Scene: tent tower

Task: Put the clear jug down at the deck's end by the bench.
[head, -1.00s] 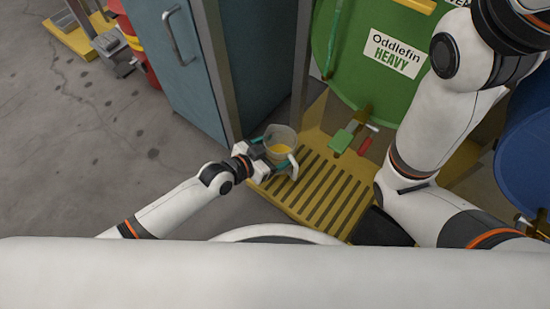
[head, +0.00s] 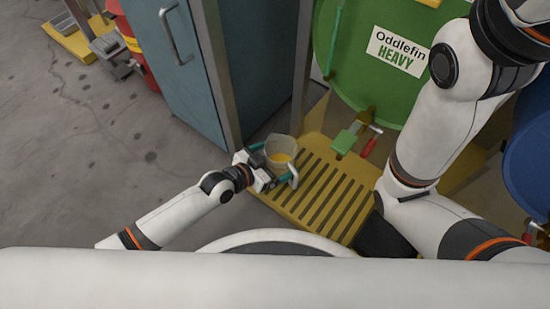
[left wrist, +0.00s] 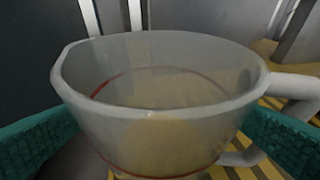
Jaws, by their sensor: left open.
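The clear jug (head: 280,148) holds some yellow-orange liquid and is upright at the left end of the yellow slatted deck (head: 325,190), close to the grey post. Its pale handle faces the lower right. My left gripper (head: 272,164) is open, with one teal finger on each side of the jug. The left wrist view shows the jug (left wrist: 160,110) large between the fingers, with a red line round it. Its base is hidden, so I cannot tell whether it rests on the deck. My right arm shows at right, but its gripper is out of view.
A blue-grey cabinet (head: 175,60) and a post (head: 217,80) stand just behind the jug. A green drum (head: 350,60) with a tap (head: 355,135) stands beyond the deck. A blue drum (head: 528,165) is at right. The deck's middle slats are clear.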

